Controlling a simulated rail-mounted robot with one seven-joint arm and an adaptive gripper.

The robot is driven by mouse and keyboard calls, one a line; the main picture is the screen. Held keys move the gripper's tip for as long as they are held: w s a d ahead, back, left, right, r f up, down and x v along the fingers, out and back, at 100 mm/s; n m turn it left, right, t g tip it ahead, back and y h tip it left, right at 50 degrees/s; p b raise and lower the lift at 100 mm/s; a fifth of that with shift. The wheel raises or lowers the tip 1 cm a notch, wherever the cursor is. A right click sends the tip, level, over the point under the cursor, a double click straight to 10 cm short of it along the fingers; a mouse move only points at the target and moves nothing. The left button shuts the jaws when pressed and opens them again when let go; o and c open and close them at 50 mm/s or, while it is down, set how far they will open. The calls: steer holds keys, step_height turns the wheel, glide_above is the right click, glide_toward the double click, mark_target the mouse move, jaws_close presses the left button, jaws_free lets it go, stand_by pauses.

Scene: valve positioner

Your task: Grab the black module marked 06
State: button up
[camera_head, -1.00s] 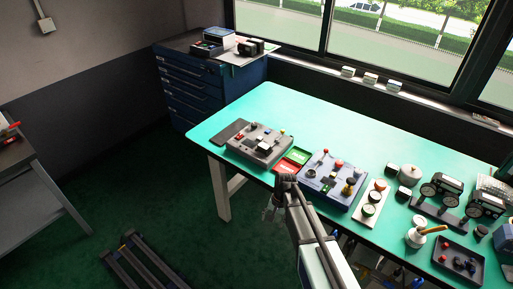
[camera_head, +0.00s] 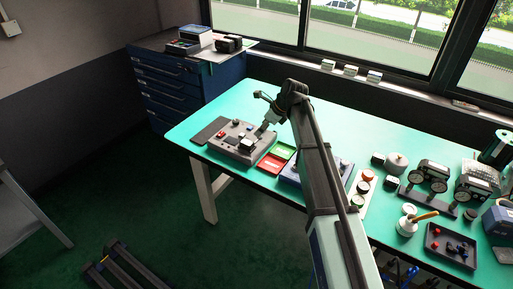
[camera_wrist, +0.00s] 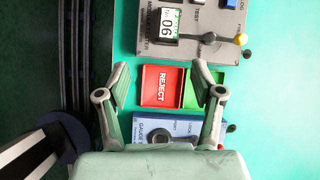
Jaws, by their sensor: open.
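The black module marked 06 (camera_wrist: 166,24) shows near the top of the wrist view, with its label turned sideways. It sits on a grey panel (camera_wrist: 205,55), and in the head view it is the small dark block (camera_head: 246,143) on the left grey panel. My gripper (camera_wrist: 161,78) is open and empty, with its fingers spread left and right over the REJECT tray. The module lies ahead of the fingertips, apart from them. Nothing covers the label in the wrist view.
A red REJECT tray (camera_wrist: 163,86) and a green tray (camera_wrist: 190,95) lie beside the grey panel. A blue panel (camera_wrist: 165,122) is partly under my gripper. The grey panel carries a yellow-knobbed lever (camera_wrist: 240,39) near the module. Bare table lies to the right.

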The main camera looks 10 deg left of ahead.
steer(key=r+m, duration=0.1)
steer(key=r, duration=0.1)
steer(key=p, duration=0.3)
glide_toward(247, 142)
steer(key=shift+m, duration=0.3)
steer(key=x, duration=0.4)
steer(key=shift+a+f, duration=0.2)
steer(key=shift+a, duration=0.05)
steer(key=shift+p+x, duration=1.25)
steer(key=shift+x, duration=1.6)
steer(key=shift+w+d, duration=0.1)
steer(key=shift+d, duration=0.1)
jaws_close()
